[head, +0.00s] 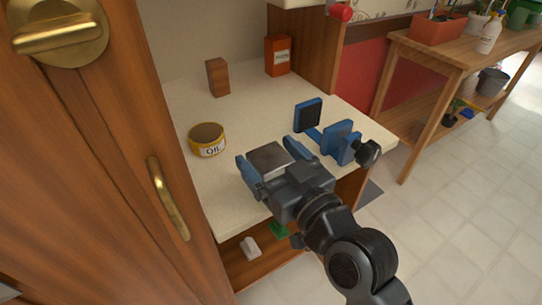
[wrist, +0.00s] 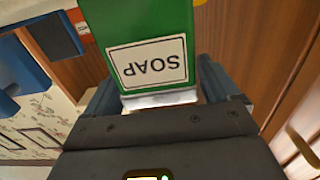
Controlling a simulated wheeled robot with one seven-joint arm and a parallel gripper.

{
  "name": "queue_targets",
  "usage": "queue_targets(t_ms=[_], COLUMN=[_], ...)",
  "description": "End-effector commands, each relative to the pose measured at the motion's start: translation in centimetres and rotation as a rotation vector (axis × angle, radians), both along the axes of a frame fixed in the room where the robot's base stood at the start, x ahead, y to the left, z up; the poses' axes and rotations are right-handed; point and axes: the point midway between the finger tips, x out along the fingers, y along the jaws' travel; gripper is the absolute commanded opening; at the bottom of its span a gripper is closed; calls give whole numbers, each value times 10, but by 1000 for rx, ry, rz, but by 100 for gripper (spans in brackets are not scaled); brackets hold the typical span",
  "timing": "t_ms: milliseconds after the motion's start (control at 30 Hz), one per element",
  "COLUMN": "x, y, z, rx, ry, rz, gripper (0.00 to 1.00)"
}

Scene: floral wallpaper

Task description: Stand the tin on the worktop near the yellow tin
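A green tin labelled SOAP (wrist: 150,25) is between the blue fingers of my gripper (wrist: 158,95). Its label reads upside down in the wrist view. In the head view my gripper (head: 272,160) is over the front part of the worktop (head: 185,105), with the tin's grey metal face (head: 267,157) between its fingers. Whether the tin touches the worktop cannot be told. The yellow tin (head: 206,147), a short round one labelled OIL, stands on the worktop to the left of my gripper, apart from it.
A blue vise (head: 338,140) is at the worktop's right edge, close to my gripper. A brown block (head: 217,77) and a red tin (head: 277,57) stand at the back. A wooden cupboard door (head: 110,130) rises at left. Worktop is clear around the yellow tin.

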Motion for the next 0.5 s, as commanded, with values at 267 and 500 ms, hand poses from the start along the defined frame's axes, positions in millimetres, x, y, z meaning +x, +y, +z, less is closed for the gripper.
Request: queue_targets(t_ms=[267,500], x=[0,-15], y=[0,-11], z=[1,0], rx=[0,-1], ry=[0,2], rz=[0,-1], gripper=[93,93])
